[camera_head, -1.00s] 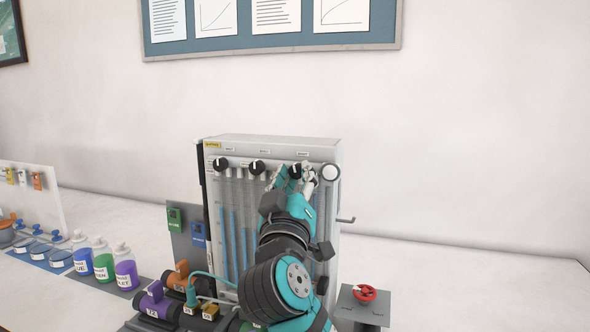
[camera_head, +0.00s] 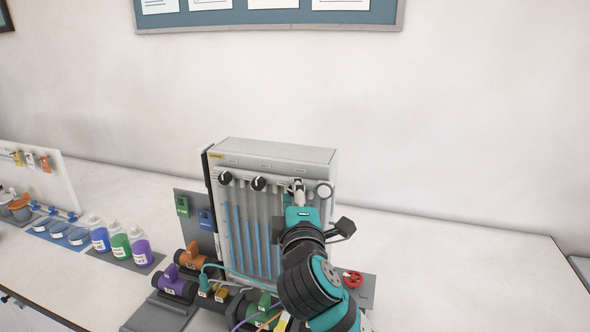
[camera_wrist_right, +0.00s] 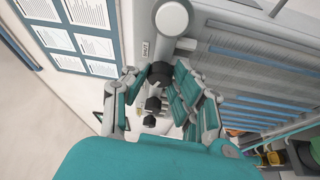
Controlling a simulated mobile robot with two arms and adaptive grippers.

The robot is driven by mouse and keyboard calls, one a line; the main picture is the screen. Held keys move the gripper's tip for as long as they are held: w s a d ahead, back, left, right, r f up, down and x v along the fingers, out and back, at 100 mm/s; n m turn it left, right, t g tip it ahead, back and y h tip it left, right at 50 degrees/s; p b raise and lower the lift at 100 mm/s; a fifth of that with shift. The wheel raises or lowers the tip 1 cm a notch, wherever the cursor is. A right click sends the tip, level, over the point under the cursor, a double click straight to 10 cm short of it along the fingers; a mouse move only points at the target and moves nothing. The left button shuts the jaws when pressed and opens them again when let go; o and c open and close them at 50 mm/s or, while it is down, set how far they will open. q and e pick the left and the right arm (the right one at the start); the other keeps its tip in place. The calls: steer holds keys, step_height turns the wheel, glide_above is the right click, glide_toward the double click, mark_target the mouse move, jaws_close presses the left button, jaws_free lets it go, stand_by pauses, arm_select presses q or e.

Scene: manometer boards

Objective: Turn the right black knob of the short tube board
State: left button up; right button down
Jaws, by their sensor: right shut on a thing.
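The tube board (camera_head: 270,150) is a grey upright box with blue-filled tubes on its front and a row of black knobs along the top. The left black knob (camera_head: 225,178) and the middle black knob (camera_head: 258,183) show clear in the head view. My right gripper (camera_head: 298,188) is at the right black knob and mostly hides it there. In the right wrist view the right black knob (camera_wrist_right: 160,73) sits between the fingers of my right gripper (camera_wrist_right: 160,88), which is shut on it. My left gripper is out of view.
A white round knob (camera_head: 324,190) sits just right of the gripper. Orange (camera_head: 194,256) and purple (camera_head: 176,283) valves and a red handwheel (camera_head: 353,279) stand low in front. Bottles (camera_head: 120,246) stand at left. The bench at right is clear.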

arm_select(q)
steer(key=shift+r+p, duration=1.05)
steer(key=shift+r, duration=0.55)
arm_select(e)
steer(key=shift+r+n+g, duration=0.15)
steer(key=shift+n+g, duration=0.65)
steer(key=shift+n, duration=1.2)
steer(key=c, duration=1.1)
jaws_free()
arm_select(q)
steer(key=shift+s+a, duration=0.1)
arm_select(e)
steer(key=s, duration=0.8)
steer(key=s+r, duration=0.1)
steer(key=s, duration=0.2)
steer(key=shift+s+d+r, duration=0.1)
steer(key=shift+s+d, duration=0.3)
